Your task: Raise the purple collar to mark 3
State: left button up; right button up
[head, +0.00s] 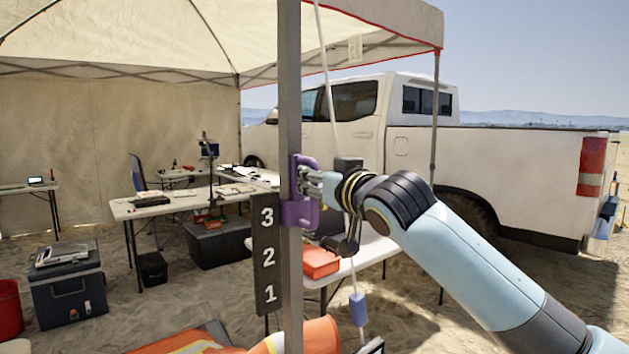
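The purple collar (293,213) sits around the grey upright pole (290,90), with its loop handle standing out on the right side. A dark board (267,284) on the pole's left carries the white marks 3, 2 and 1 from top to bottom. The collar's lower body is level with the 3 (267,217). My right gripper (307,182) reaches in from the right, its fingers closed at the collar's handle; the fingertips are partly hidden by the handle. My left gripper is not in view.
A white cord (326,70) hangs beside the pole, with a blue weight (358,309) low down. Behind stand a table with a red box (320,262), another table (150,210), a cooler (68,285) and a white pickup (520,180). An orange item (322,336) lies at the bottom.

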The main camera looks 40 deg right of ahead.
jog(key=shift+o, duration=1)
jog(key=shift+r, duration=0.15)
jog(key=shift+a, duration=0.15)
jog(key=s+a, duration=0.1)
jog(key=s, duration=1.1)
jog(key=shift+a, duration=0.2)
